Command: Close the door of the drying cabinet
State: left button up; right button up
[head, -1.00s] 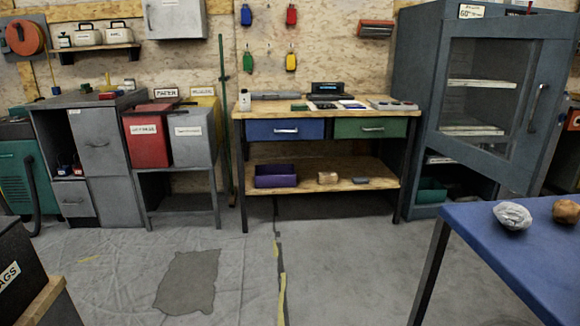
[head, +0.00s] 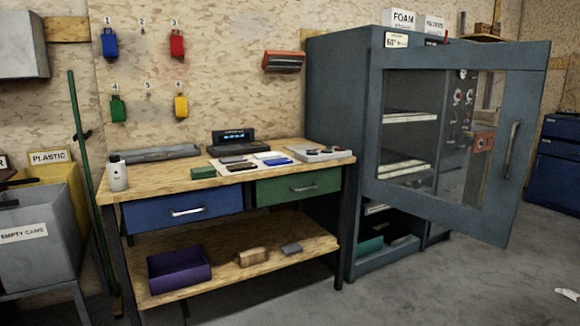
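The drying cabinet (head: 335,120) is a tall dark blue-grey cabinet to the right of the workbench. Its door (head: 520,130) has a large window and stands open, swung out toward me and to the right. A vertical handle (head: 512,150) sits near the door's right edge. Shelves show through the window, and a green bin (head: 370,246) shows in the open lower part.
A workbench (head: 240,174) with a blue and a green drawer stands left of the cabinet. Floor in front of the cabinet is clear, apart from a small white item (head: 567,294) at the right.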

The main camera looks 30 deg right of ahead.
aim_at(526, 63)
jog(key=i+z, duration=0.35)
jog(key=i+j+z, duration=0.15)
jog(key=z, duration=0.2)
jog(key=i+j+z, duration=0.2)
jog(key=z, duration=0.15)
jog(key=i, duration=0.1)
